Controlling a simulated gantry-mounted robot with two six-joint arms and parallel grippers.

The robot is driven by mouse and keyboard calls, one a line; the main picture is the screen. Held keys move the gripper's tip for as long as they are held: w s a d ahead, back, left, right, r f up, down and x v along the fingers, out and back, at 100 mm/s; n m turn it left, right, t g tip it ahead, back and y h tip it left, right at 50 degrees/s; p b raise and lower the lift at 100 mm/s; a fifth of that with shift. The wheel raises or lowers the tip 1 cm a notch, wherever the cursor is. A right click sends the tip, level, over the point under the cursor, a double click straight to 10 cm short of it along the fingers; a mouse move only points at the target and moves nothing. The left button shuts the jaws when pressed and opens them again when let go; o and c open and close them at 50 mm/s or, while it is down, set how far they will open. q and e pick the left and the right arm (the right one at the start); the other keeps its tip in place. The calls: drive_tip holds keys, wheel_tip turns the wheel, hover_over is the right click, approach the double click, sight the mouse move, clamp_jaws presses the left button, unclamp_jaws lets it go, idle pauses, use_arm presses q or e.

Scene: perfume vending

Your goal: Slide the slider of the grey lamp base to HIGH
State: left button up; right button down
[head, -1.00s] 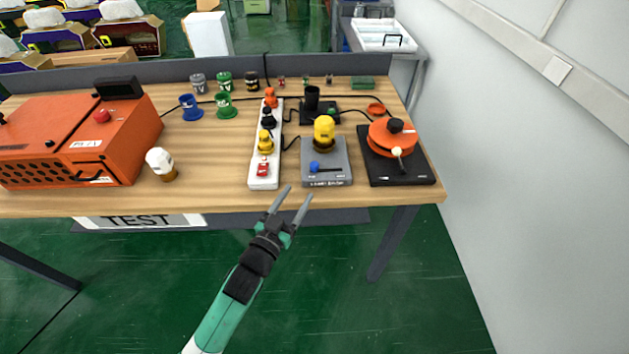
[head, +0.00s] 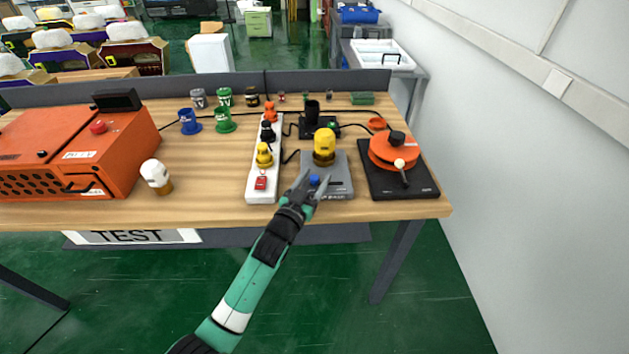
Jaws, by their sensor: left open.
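The grey lamp base (head: 340,163) lies near the table's front edge, right of the white power strip. A yellow lamp (head: 324,145) stands on its back part. The blue slider knob (head: 314,181) sits at the left part of the slot on the base's front. My left gripper (head: 314,179) is open over the front left of the base, with its fingertips around or just above the blue knob. I cannot tell whether they touch it. The fingers partly hide the slot and its printed labels. My right gripper is not in view.
A white power strip (head: 262,185) with coloured plugs stands close on the left. A black base with an orange disc device (head: 394,152) stands on the right. A white-capped bottle (head: 156,175) and an orange machine (head: 70,150) are further left. The wood between is clear.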

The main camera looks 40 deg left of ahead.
use_arm(q)
drive_tip(key=shift+c, duration=0.2)
clamp_jaws()
idle(1.1)
